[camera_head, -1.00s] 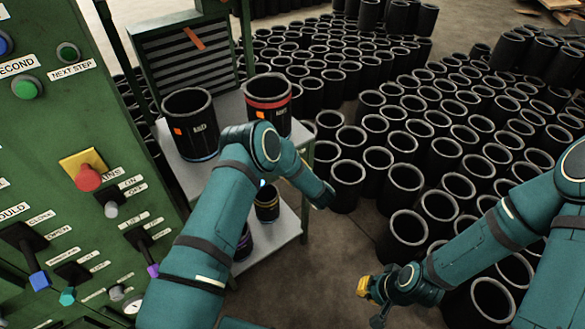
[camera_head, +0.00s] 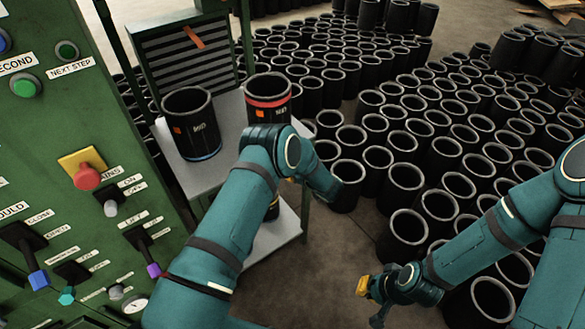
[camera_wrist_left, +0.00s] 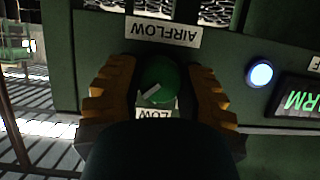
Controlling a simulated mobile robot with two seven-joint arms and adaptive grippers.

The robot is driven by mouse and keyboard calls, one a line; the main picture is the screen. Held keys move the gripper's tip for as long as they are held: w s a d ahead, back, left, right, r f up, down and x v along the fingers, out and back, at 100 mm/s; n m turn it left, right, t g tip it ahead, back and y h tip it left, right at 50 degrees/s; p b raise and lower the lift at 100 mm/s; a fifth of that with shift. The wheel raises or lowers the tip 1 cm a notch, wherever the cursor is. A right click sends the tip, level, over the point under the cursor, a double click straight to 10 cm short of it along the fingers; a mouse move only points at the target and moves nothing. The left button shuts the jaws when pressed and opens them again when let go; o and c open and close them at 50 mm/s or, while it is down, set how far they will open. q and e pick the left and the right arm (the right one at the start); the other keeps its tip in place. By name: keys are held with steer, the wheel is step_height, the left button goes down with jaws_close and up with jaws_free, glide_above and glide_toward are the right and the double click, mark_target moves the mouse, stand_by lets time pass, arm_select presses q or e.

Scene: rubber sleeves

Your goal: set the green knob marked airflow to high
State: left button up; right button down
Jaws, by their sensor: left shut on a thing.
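The green knob (camera_wrist_left: 158,76) is in the left wrist view, under a label reading AIRFLOW (camera_wrist_left: 163,31) that appears upside down. A white mark on the knob slants toward the lower left of that picture. A label reading LOW (camera_wrist_left: 155,113) is partly covered below it; I see no label reading high. My left gripper (camera_wrist_left: 157,82) is shut on the knob, with one ochre finger on each side. In the head view my left arm hides the left gripper and the knob. My right gripper (camera_head: 368,288) hangs over the floor, away from everything; its finger opening is unclear.
A green control panel (camera_head: 60,130) with buttons and levers stands at the left. A grey cart (camera_head: 232,118) holds black sleeves (camera_head: 191,124). Many more black sleeves (camera_head: 405,175) cover the floor. A lit blue lamp (camera_wrist_left: 261,75) sits right of the knob.

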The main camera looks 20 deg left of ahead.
arm_select(q)
steer(key=o, duration=1.2)
steer(key=shift+a, duration=0.1)
steer(key=v, duration=1.2)
steer(key=shift+w, duration=0.1)
